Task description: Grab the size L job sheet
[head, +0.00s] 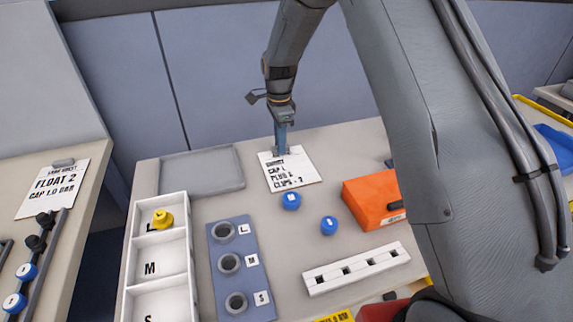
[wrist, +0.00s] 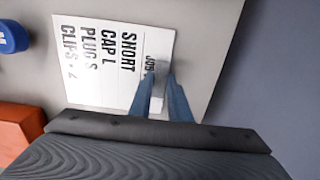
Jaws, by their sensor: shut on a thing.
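The job sheet (head: 292,172) is a white card lying on the light table, at the middle of the head view. Its print includes "CAP L" and a plug line. In the wrist view the sheet (wrist: 95,60) reads "SHORT", "CAP L", "PLUG S" and a clips line. My gripper (head: 281,150) comes down at the sheet's far edge. In the wrist view my gripper (wrist: 160,72) has its two blue fingers shut on the sheet's small grey grip block. The sheet looks flat on the table; I cannot tell any lift.
Two blue caps (head: 291,201) (head: 329,225), an orange box (head: 372,200) and a white slotted rack (head: 356,268) are nearby. A grey tray (head: 202,170), a blue-grey holed plate (head: 242,268) and a white bin (head: 160,251) with a yellow cap (head: 162,219) stand left. Another sheet (head: 53,188) lies far left.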

